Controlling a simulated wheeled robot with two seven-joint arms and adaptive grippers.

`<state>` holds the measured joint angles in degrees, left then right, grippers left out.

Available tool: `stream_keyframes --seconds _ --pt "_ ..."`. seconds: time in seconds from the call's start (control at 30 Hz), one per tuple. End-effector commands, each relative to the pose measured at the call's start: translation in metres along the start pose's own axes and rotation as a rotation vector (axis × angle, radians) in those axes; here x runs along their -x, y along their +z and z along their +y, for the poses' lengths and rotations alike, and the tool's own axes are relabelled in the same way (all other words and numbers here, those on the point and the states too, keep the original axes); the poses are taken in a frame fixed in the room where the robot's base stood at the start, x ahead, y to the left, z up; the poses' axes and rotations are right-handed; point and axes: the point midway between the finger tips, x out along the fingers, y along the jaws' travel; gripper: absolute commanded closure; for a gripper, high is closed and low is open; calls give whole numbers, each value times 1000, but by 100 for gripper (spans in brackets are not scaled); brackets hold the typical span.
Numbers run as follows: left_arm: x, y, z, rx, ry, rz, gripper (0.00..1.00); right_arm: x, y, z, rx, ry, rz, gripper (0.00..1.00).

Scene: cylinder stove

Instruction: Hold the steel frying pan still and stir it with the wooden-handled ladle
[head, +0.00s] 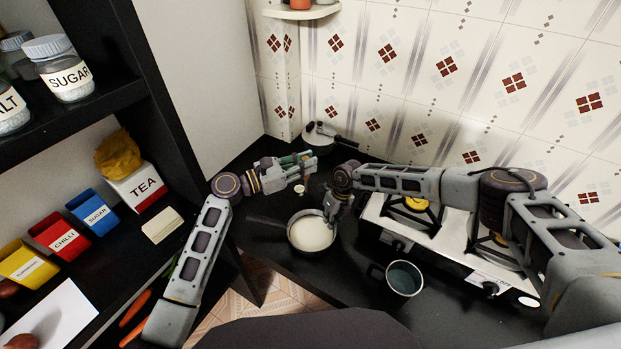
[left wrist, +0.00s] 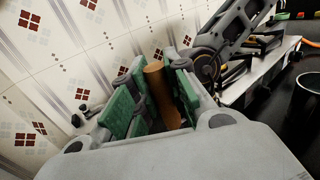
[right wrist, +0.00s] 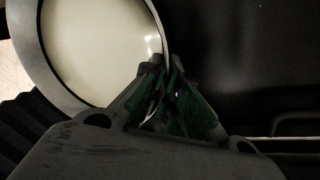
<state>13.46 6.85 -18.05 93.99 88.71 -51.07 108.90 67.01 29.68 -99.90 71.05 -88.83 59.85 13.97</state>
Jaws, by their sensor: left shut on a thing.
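The steel frying pan (head: 325,246) stands on the black counter with a pale, creamy content; its dark handle points left. In the right wrist view its rim (right wrist: 55,82) runs between my right fingertips. My right gripper (head: 333,209) is at the pan's right rim, its fingers (right wrist: 168,85) closed on it. My left gripper (head: 309,161) is beyond the pan and higher. It is shut on the wooden handle of the ladle (left wrist: 159,90), which shows between the green pads in the left wrist view. The ladle's bowl cannot be made out clearly.
A steel stove (head: 388,218) with burners stands right of the pan. A pot (head: 404,279) sits at the counter's front. A lidded pan (head: 322,140) stands in the back corner. A dark shelf with jars and a tea box (head: 140,189) is at left.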

Motion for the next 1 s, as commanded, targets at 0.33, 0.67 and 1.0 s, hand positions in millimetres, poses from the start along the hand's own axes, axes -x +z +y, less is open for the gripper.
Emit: stream_keyframes --seconds 0.33,0.67,1.0 --pt "2 -5 13 -1 7 -1 100 0 1 1 0 1 -1 100" --pt "2 -6 13 0 8 -1 100 0 0 1 0 1 -1 100" --pt "2 -6 13 0 8 -1 100 0 0 1 0 1 -1 100"
